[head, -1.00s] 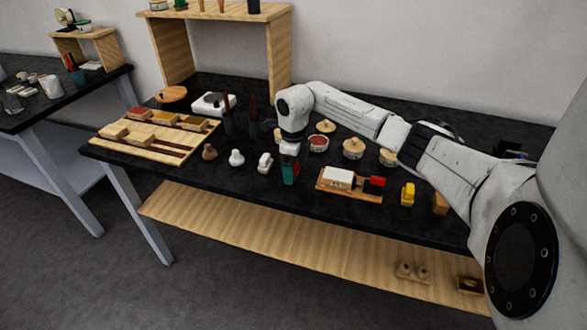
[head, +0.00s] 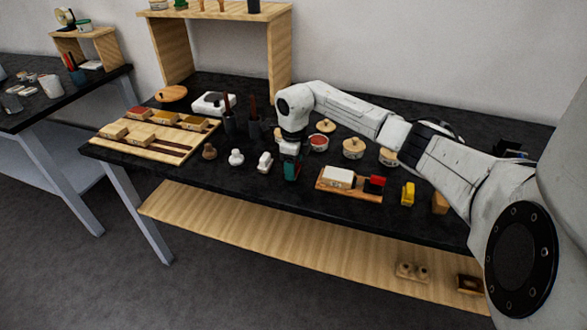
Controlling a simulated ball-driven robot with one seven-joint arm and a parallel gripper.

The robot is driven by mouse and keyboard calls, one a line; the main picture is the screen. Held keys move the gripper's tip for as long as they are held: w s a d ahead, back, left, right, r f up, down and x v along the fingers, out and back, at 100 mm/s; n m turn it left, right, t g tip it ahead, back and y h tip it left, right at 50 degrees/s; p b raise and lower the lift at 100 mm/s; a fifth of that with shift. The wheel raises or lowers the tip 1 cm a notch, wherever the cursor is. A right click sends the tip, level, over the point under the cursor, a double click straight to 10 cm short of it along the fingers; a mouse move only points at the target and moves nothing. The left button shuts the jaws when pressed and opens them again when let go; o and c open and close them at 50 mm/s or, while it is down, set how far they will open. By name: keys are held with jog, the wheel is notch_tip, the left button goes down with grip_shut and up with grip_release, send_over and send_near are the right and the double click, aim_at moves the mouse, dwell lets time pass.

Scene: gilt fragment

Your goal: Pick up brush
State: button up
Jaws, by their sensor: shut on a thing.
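My gripper (head: 291,172) points down over the front middle of the black table (head: 225,185). It is shut on a small teal and dark thing (head: 292,169); it is too small in view to tell whether this is the brush. I cannot tell whether it touches the table. Dark upright holders stand left of my gripper, with brown handles (head: 226,104) rising from them; I cannot tell whether these are brushes.
A small white thing (head: 265,162) lies close left of my gripper. A wooden board (head: 347,191) with a white block and a red piece is close right. A wooden tray (head: 150,150) with blocks lies at left. Lidded tins (head: 353,148) stand behind right.

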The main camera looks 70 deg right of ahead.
jog(key=shift+r, duration=0.15)
jog(key=shift+r, duration=0.65)
jog(key=s+a+r+b, duration=0.2)
jog(key=s+a+r, duration=0.6)
jog(key=a+r, duration=0.3)
jog(key=shift+a+r+b, duration=0.2)
jog(key=shift+b, duration=0.2)
jog(key=shift+s, duration=0.1)
jog(key=o, duration=0.4)
jog(key=c, duration=0.3)
